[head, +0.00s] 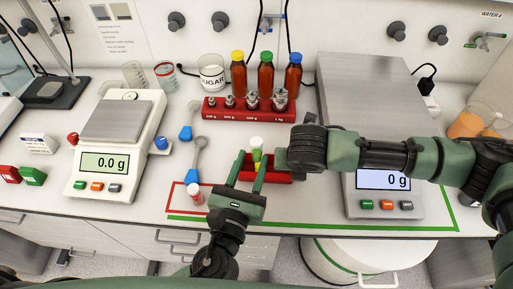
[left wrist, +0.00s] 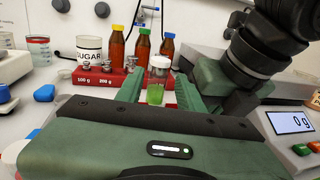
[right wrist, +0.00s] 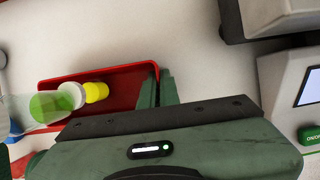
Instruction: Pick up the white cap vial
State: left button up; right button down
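The white cap vial (head: 256,143) is upright with green liquid at the end of the red tray (head: 279,177). In the left wrist view, the vial (left wrist: 158,82) stands between my left gripper's fingers, with narrow gaps at its sides. My left gripper (head: 253,164) is open around it; contact is not clear. My right gripper (right wrist: 157,92) has its fingers close together at the tray's end wall and seems shut on it. In the right wrist view, the vial's green part (right wrist: 48,105) shows, beside a white round piece and a yellow one (right wrist: 96,92) in the tray.
A red weight block (head: 250,108) and several brown bottles (head: 265,75) are behind. Scales stand left (head: 115,135) and right (head: 375,100). My right arm crosses the right scale.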

aim_at(255, 148)
pick_arm(q)
jog(key=w, duration=0.5)
jog(key=shift+w+d+f, duration=0.15)
jog(key=shift+d+f, duration=0.25)
grip_shut()
notch_tip(255, 148, up, 12)
jog(key=shift+d+f, duration=0.1)
jog(key=shift+f, duration=0.15)
notch_tip(255, 148, down, 10)
jog(key=shift+r, duration=0.15)
